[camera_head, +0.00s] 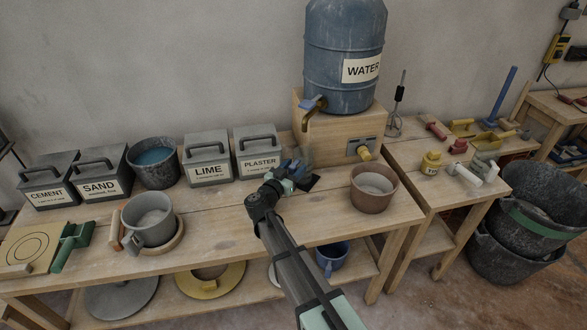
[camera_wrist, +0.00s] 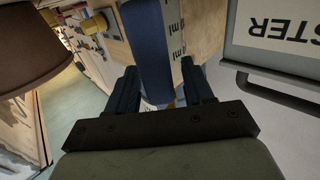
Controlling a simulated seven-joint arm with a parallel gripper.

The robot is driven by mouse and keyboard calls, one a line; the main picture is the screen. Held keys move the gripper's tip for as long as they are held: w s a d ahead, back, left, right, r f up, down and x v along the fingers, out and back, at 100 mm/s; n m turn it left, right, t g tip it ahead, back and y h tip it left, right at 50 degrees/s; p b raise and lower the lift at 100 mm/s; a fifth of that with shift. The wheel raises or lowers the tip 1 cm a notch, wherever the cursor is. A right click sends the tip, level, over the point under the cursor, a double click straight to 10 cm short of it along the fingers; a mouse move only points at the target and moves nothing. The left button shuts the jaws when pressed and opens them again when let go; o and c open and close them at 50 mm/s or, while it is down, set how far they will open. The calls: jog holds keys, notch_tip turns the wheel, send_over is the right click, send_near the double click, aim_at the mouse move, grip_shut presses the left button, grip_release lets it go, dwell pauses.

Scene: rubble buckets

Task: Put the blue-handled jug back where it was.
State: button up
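The blue-handled jug (camera_head: 303,158) is small and clear in the head view, in front of the wooden water stand and right of the plaster tin. My gripper (camera_head: 284,178) is at its near side and partly covers it. In the wrist view the broad blue handle (camera_wrist: 148,40) runs between my fingers (camera_wrist: 158,75), which lie close along both its sides and appear shut on it. Part of the clear wall with "ml" marks shows beside the handle. A dark flat piece (camera_head: 311,183) lies beside the gripper. Whether the jug's base touches the table is hidden.
The plaster tin (camera_head: 257,160) stands close on the left, the lime tin (camera_head: 208,166) beyond it. The water barrel (camera_head: 343,60) rises behind, its tap overhanging. A brown bucket (camera_head: 373,192) stands right. The tabletop (camera_head: 225,215) front left of the gripper is clear.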

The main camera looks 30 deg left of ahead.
jog(key=shift+o, duration=0.3)
jog(key=shift+r, duration=0.1)
jog(key=shift+s, duration=0.25)
jog(key=s, duration=1.1)
jog(key=shift+s, duration=0.25)
jog(key=shift+r, duration=0.1)
